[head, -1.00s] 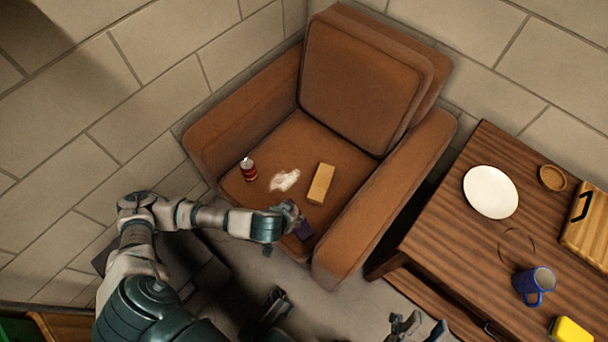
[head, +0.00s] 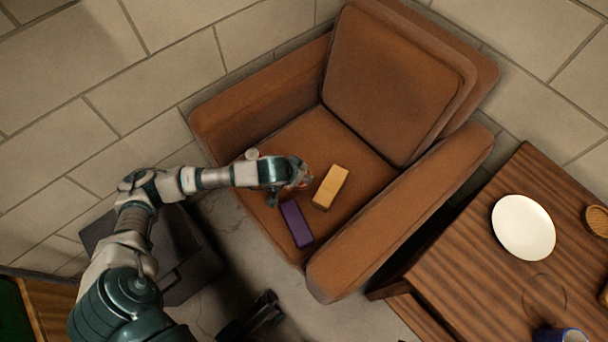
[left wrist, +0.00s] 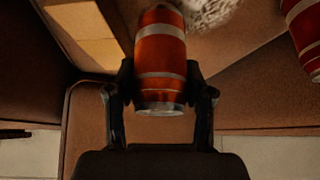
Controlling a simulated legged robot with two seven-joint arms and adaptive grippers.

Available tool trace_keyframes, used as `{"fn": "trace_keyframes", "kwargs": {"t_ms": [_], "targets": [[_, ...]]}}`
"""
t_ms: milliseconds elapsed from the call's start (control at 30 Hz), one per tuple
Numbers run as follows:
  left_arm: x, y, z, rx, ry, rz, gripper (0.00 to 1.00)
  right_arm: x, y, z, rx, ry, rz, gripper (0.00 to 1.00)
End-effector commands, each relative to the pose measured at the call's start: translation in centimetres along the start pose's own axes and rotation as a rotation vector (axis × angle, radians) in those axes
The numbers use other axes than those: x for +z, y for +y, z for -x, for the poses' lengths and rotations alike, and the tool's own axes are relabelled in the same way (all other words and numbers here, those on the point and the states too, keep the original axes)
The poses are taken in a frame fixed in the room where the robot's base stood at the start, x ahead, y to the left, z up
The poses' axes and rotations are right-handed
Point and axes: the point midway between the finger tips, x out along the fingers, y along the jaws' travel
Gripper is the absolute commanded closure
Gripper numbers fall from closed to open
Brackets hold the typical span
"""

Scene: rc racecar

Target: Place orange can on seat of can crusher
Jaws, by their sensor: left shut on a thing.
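The orange can has pale bands. It stands out between the two dark fingers of my left gripper (left wrist: 160,98) in the left wrist view, where the can's side (left wrist: 160,55) shows. The fingers are shut on it. In the head view my left gripper (head: 298,183) is over the armchair seat, and only a bit of orange shows at its tip. I cannot tell if the can touches the seat. I cannot make out a can crusher in these frames. My right gripper is not seen for certain.
A brown armchair (head: 290,140) holds a yellow block (head: 331,187), a purple block (head: 297,223) and a red can (left wrist: 306,35), mostly hidden by my arm in the head view. A wooden table (head: 450,240) with a white plate (head: 523,227) stands at right.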

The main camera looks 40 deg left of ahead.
Motion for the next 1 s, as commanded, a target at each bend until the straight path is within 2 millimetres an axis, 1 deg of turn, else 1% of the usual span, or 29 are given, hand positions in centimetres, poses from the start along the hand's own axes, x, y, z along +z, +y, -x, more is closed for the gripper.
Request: {"fn": "trace_keyframes", "kwargs": {"t_ms": [33, 100, 167, 400, 567, 600, 667, 700, 1000], "targets": [[1.3, 0.1, -1.6, 0.000, -0.016, -0.001, 0.64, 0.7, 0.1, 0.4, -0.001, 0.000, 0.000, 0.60], [1.7, 0.0, -2.3, 0.001, -0.014, 0.001, 0.64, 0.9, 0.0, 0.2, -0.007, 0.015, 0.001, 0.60], [1.7, -0.1, -2.5, 0.001, -0.011, 0.001, 0.64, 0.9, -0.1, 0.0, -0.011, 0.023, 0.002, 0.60], [1.4, -0.1, -2.1, 0.001, -0.004, 0.001, 0.64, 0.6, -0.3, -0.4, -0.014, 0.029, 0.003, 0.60], [1.7, -0.1, -2.6, 0.000, -0.007, 0.000, 0.64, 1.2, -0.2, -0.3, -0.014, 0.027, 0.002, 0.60], [1.7, -0.1, -2.6, 0.000, -0.006, 0.000, 0.43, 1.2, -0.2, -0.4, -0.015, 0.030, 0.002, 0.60], [1.7, 0.0, -2.5, 0.000, -0.005, 0.000, 0.28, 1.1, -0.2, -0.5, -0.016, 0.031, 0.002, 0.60], [1.7, 0.0, -2.5, 0.000, -0.005, 0.000, 0.23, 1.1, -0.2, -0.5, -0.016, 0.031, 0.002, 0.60], [1.6, -0.1, -2.4, 0.001, -0.005, 0.001, 0.23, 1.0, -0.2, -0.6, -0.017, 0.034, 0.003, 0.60]]}}
